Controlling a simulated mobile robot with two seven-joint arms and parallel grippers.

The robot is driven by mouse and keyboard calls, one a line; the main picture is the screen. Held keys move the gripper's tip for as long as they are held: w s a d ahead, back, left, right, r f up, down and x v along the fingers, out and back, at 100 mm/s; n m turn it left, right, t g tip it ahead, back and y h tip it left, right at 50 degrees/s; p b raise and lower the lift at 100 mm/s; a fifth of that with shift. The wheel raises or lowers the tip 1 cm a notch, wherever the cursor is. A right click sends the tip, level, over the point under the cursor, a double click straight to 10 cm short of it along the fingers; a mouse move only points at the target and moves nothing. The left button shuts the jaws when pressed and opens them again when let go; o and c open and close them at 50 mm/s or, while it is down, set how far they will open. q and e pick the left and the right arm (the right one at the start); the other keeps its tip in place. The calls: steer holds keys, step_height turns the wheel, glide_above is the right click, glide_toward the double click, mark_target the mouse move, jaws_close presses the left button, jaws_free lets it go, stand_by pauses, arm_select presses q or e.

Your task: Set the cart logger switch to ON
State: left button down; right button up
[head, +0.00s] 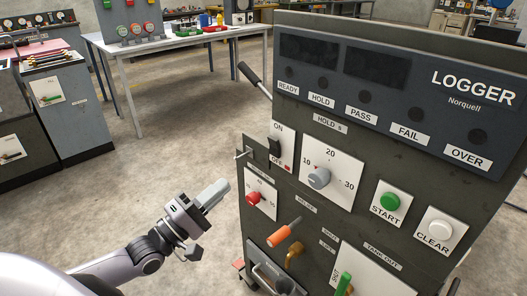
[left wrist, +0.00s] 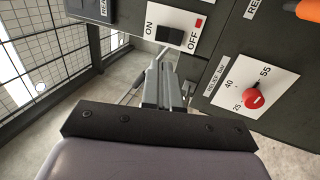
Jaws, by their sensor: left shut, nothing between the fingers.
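The logger switch (head: 274,148) is a black rocker on a white plate on the cart's dark front panel, with ON above it and OFF with a red mark below. It also shows in the left wrist view (left wrist: 177,37), just beyond my fingertips. I cannot tell which way the rocker is tipped. My left gripper (head: 217,190) is shut and empty, in front of the cart and below left of the switch. In the left wrist view my fingers (left wrist: 163,64) point toward the switch and look apart from it. My right gripper is not in view.
The LOGGER cart (head: 370,140) carries a grey dial (head: 319,177), a red knob (head: 253,197), green START (head: 390,202) and white CLEAR (head: 439,230) buttons, and an orange handle (head: 284,233) sticking out. A white table (head: 160,50) stands behind. Open floor lies left of the cart.

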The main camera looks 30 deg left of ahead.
mark_target(273, 142)
arm_select(q)
steer(key=shift+w, duration=0.1)
steer(key=p+x, duration=0.1)
steer(key=x, duration=1.2)
steer(key=shift+w+d+r, duration=0.15)
steer(key=shift+w+d, duration=0.05)
steer(key=shift+w, duration=0.15)
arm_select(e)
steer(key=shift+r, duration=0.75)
arm_select(q)
steer(key=shift+w+r, duration=0.2)
steer(key=shift+p, duration=0.3)
steer(key=shift+s+d, duration=0.1)
